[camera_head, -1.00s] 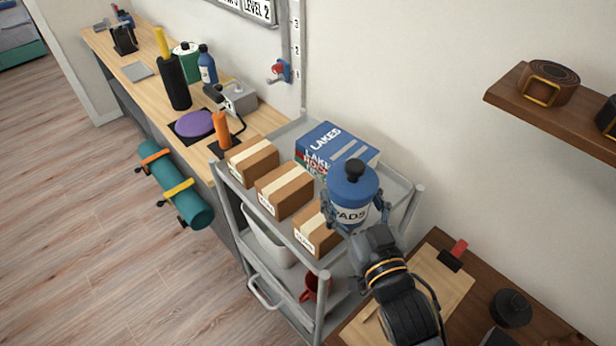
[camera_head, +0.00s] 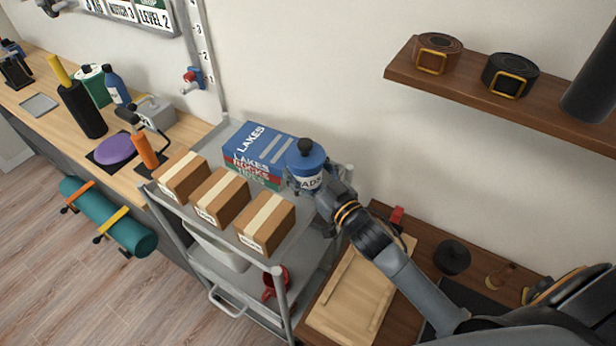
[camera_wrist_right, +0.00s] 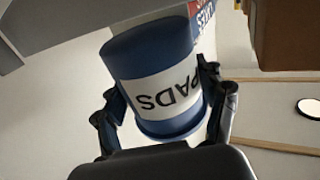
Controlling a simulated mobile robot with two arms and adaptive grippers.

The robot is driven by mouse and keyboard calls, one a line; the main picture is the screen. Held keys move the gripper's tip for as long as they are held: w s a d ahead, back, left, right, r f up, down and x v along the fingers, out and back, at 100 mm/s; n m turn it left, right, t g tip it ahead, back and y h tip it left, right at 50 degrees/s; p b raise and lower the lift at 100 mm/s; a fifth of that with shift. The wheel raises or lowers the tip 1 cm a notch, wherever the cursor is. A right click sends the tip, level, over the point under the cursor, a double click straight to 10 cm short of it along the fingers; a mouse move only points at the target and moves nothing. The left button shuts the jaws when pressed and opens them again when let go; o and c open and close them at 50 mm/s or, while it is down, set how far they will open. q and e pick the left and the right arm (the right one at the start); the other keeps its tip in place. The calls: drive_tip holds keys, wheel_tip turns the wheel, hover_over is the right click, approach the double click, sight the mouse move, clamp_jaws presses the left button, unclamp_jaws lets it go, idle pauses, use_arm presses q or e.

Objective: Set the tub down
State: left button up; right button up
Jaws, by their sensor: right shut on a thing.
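The tub (camera_head: 305,165) is a blue cylinder with a black knob on its lid and a white label reading PADS. My right gripper (camera_head: 314,184) is shut on it, with one finger on each side. In the right wrist view the tub (camera_wrist_right: 155,85) sits between the fingers of this gripper (camera_wrist_right: 165,105), its label upside down in the picture. My left gripper is out of view.
Three brown boxes (camera_head: 220,197) line the trolley's front edge. A red mug (camera_head: 275,283) is on the lower shelf. A brown desk with a wooden board (camera_head: 350,295) stands to the right. A wall shelf (camera_head: 470,92) with rolled belts is above it.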

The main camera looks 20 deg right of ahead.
drive_tip(key=shift+w+d+f, duration=0.3)
drive_tip(key=shift+f, duration=1.7)
drive_tip(key=shift+f, duration=0.2)
drive_tip(key=o, duration=1.7)
